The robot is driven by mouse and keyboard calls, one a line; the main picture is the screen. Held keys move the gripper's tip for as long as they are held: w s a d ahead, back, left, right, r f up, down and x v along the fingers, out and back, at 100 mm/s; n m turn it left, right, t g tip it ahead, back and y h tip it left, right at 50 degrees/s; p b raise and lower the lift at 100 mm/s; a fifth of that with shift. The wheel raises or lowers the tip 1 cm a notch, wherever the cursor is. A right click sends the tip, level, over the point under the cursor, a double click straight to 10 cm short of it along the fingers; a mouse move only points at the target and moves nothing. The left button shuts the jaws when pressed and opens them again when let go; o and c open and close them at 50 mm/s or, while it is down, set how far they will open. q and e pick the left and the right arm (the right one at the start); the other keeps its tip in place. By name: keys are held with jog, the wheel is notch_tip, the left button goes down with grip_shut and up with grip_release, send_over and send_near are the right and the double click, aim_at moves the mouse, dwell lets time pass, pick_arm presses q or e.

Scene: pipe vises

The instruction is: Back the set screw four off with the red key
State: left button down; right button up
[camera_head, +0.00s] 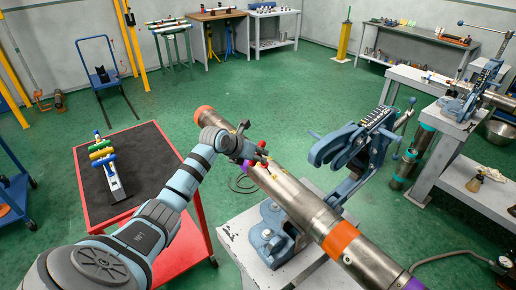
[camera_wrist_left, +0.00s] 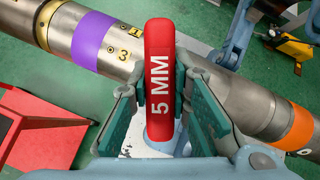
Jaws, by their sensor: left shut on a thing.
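The red key (camera_wrist_left: 159,85), marked 5 MM, is upright between the fingers of my left gripper (camera_wrist_left: 160,110) in the left wrist view. In the head view my left gripper (camera_head: 250,152) is over the upper part of the steel pipe (camera_head: 290,190), with the key's red handle (camera_head: 262,144) at its tip. The pipe has a purple band (camera_wrist_left: 92,40) with a 3 printed beside it, and a yellow-marked collar (camera_wrist_left: 46,20) at the upper left. I cannot make out set screw four or the key's tip. My right gripper is in neither view.
A blue vise (camera_head: 268,235) supports the pipe, its blue upper jaw (camera_head: 350,140) swung open at the right. A red cart (camera_head: 150,225) at the left carries a rack (camera_head: 115,187) of coloured-handled keys. A second bench (camera_head: 480,190) stands at the right. Green floor lies open behind.

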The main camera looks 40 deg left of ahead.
pick_arm(q)
jog(key=shift+r+n+p, duration=0.2)
jog(key=shift+n+p, duration=0.4)
jog(key=shift+f, duration=0.2)
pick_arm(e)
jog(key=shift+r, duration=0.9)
pick_arm(q)
jog(key=shift+r+n+y+p, duration=0.25)
jog(key=shift+n+y+p, duration=0.25)
jog(key=shift+n+p, duration=0.15)
jog(key=shift+d+f+n+g+y, duration=0.15)
jog(key=shift+n+g+y, duration=0.15)
jog(key=shift+n, duration=0.65)
jog(key=n+y, duration=0.1)
jog(key=n, duration=0.2)
jog(key=shift+f+g, duration=0.1)
jog(key=shift+g, duration=0.3)
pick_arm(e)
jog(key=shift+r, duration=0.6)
